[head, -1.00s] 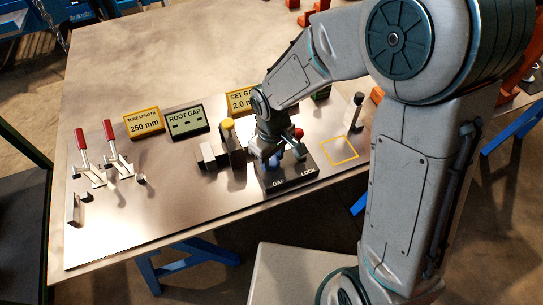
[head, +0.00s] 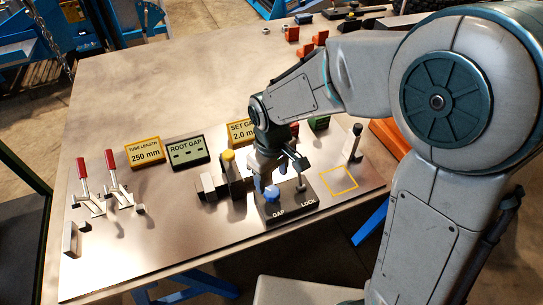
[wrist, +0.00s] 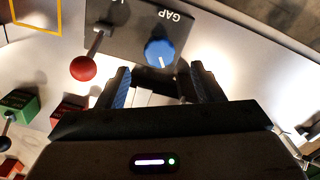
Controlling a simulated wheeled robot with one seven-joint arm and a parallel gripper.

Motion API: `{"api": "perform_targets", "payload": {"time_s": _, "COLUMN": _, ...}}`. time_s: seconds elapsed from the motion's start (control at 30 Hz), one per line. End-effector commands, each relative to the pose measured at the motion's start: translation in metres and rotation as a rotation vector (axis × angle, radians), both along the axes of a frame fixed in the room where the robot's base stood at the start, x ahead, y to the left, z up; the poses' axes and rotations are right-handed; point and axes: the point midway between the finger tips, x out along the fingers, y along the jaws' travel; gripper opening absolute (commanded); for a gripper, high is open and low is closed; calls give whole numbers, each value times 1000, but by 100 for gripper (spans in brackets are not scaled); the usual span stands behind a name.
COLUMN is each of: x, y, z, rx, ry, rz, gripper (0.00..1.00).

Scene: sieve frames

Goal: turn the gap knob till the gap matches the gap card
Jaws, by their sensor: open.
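The gap knob (head: 271,193) is blue and sits on the dark control block (head: 290,208) beside the word GAP. In the wrist view the knob (wrist: 159,53) has a white pointer line and stands just beyond the fingertips, between their lines. My gripper (wrist: 163,72) is open and empty. In the head view my gripper (head: 276,172) is above and behind the block. The gap card (head: 241,132) is yellow and reads SET GAP 2.0 m, its right end hidden by my arm. The ROOT GAP display (head: 187,152) shows dashes only.
The lock lever with a red ball (wrist: 83,68) stands next to the knob. A post with a yellow top (head: 229,158) and metal blocks are left of my gripper. A yellow square outline (head: 340,181) and a dark-topped post (head: 355,143) are right. Toggle clamps (head: 88,200) stand far left.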

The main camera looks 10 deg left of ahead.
Motion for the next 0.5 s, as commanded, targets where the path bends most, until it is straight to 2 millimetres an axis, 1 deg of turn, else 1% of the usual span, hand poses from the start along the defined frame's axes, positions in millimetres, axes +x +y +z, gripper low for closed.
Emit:
{"api": "perform_targets", "payload": {"time_s": 0.03, "x": 1, "y": 0, "z": 14, "rx": 3, "ry": -6, "rz": 0, "gripper": 61}}
{"api": "perform_targets", "payload": {"time_s": 0.1, "x": 1, "y": 1, "z": 30, "rx": 3, "ry": -6, "rz": 0, "gripper": 61}}
{"api": "perform_targets", "payload": {"time_s": 0.23, "x": 0, "y": 0, "z": 55, "rx": 2, "ry": -4, "rz": 1, "gripper": 61}}
{"api": "perform_targets", "payload": {"time_s": 0.4, "x": 0, "y": 0, "z": 74, "rx": 1, "ry": -2, "rz": 1, "gripper": 61}}
{"api": "perform_targets", "payload": {"time_s": 0.5, "x": 0, "y": 0, "z": 79, "rx": 0, "ry": -1, "rz": 1, "gripper": 61}}
